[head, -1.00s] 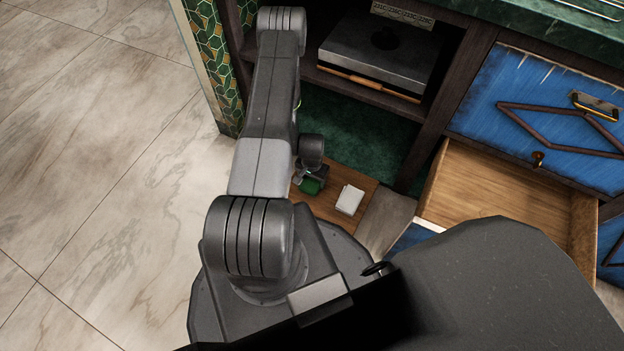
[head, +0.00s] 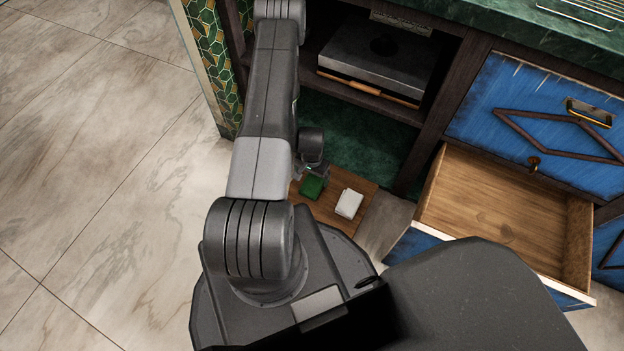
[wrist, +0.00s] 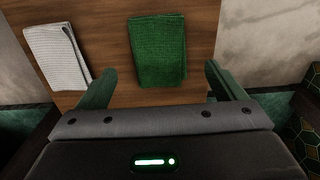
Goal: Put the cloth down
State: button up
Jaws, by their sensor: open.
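A folded green cloth (head: 312,187) lies on a wooden board (head: 329,215) low in front of the cabinet. It also shows in the wrist view (wrist: 158,50), flat on the wood. A folded white cloth (head: 349,203) lies beside it on the same board, and in the wrist view (wrist: 58,55) it is to the left of the green one. My gripper (head: 318,174) is open and empty, just behind the green cloth. In the wrist view its two fingers (wrist: 158,85) stand wide apart, with the green cloth between and beyond them, apart from both.
A drawer (head: 505,215) stands open and looks empty at the right. A grey metal box-like appliance (head: 375,62) sits on the shelf above the board. Dark cabinet posts flank the opening. Tiled floor (head: 90,180) at the left is clear.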

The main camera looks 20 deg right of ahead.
aim_at(312, 184)
notch_tip(312, 184, up, 7)
jog(key=p, duration=0.1)
jog(key=shift+f, duration=0.2)
jog(key=shift+f, duration=0.1)
notch_tip(312, 184, down, 13)
jog(key=b, duration=0.4)
notch_tip(312, 184, up, 4)
jog(key=shift+f+p, duration=0.25)
jog(key=shift+p, duration=0.5)
jog(key=shift+r, duration=0.5)
jog(key=shift+f, duration=0.1)
